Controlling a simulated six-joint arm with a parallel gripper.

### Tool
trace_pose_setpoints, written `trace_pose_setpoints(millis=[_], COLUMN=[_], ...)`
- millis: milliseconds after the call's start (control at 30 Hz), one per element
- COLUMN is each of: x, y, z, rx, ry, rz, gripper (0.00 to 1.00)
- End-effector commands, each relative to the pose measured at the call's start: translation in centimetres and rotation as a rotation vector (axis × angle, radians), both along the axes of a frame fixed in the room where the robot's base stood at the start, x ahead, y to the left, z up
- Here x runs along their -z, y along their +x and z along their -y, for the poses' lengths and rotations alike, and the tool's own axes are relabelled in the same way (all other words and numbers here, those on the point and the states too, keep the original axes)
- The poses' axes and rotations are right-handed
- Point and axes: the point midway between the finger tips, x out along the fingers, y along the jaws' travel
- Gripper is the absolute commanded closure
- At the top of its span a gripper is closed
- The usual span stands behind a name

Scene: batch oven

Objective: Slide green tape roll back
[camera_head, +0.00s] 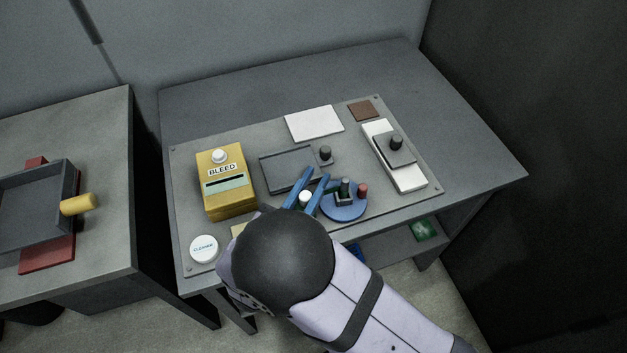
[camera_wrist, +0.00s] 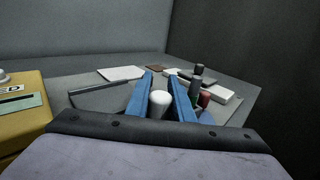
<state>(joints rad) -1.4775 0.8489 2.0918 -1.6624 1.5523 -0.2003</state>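A green object (camera_head: 423,229) lies on the lower shelf under the bench, near its right end; it is too small and dark to tell whether it is the green tape roll. No other green roll shows. My gripper (camera_head: 313,180) is above the bench panel, far from the green object, with its two blue fingers apart. It also shows in the wrist view (camera_wrist: 161,82). A white-topped knob (camera_wrist: 160,103) appears between the fingers, also in the head view (camera_head: 305,197); I cannot tell whether they touch it. My arm hides the panel's front part.
The panel (camera_head: 275,133) holds a yellow BLEED box (camera_head: 226,183), a blue disc (camera_head: 345,212) with upright posts, a white slider plate (camera_head: 383,135) and a round CLEANER disc (camera_head: 204,249). A side table (camera_head: 105,115) with a dark tray (camera_head: 35,205) stands left. The bench's back is clear.

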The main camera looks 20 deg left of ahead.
Motion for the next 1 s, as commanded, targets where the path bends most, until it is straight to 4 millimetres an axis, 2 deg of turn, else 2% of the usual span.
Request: trace_pose_setpoints(millis=[133, 367, 667, 700, 767, 1000], x=[0.0, 0.0, -0.1, -0.1, -0.1, 0.0], y=[-0.5, -3.0, -3.3, -3.3, -3.3, -3.2], z=[-0.6, -3.1, -3.3, -3.4, -3.3, -3.2], rx=[-0.002, -0.004, -0.006, -0.007, -0.006, -0.002], ry=[0.003, 0.004, 0.003, 0.003, 0.003, 0.001], rz=[0.001, 0.000, 0.000, -0.001, -0.001, 0.000], gripper=[1.00, 1.00, 1.00, 0.72, 0.60, 0.60])
